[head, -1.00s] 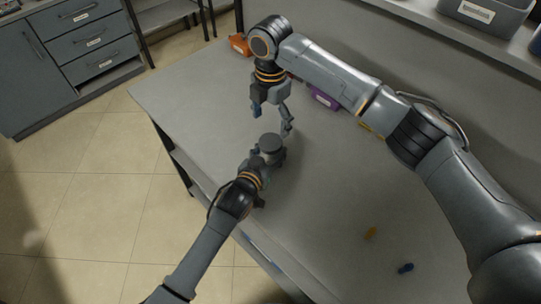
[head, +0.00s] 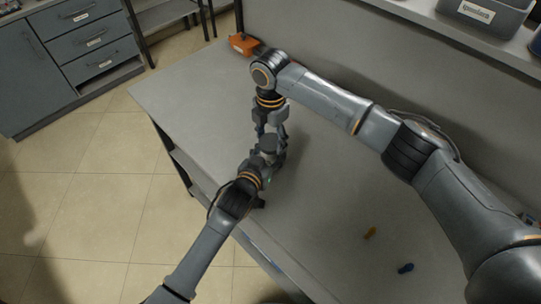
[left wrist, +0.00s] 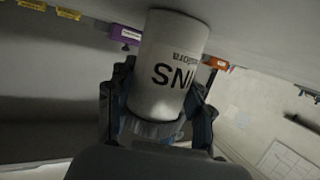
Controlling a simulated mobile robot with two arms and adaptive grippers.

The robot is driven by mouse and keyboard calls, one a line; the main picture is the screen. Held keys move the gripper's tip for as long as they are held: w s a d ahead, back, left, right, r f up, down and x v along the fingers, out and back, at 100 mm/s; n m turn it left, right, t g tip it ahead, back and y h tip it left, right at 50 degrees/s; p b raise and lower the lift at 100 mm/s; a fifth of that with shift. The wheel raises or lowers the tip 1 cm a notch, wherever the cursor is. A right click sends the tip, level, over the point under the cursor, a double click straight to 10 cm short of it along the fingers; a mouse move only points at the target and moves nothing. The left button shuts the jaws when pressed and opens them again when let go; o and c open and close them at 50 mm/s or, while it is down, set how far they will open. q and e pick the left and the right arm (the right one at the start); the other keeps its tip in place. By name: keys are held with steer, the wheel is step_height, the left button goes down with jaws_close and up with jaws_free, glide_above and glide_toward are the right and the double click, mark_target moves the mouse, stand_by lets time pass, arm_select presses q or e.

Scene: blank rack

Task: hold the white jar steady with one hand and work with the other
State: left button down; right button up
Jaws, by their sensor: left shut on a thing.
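The white jar shows in the left wrist view (left wrist: 175,65) with dark lettering on its side, between the dark fingers of my left gripper (left wrist: 158,112). In the head view only its dark grey lid (head: 268,143) shows clearly; its body is mostly hidden. My left gripper reaches in from the lower left and is shut on the jar, near the table's left edge. My right gripper (head: 270,132) points down from above, just behind the lid in the picture. Its fingers overlap the lid's surroundings, and I cannot tell whether they touch it.
The grey table (head: 330,220) is mostly clear. A grey bin (head: 484,14) sits on the shelf.

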steer(key=c, duration=0.5)
steer(key=m, duration=1.1)
steer(key=shift+f, duration=0.1)
steer(key=m, duration=0.6)
steer(key=shift+m, duration=0.4)
steer(key=m, duration=0.6)
steer(key=shift+m, duration=0.4)
steer(key=o, duration=1.4)
step_height(320, 180, up, 12)
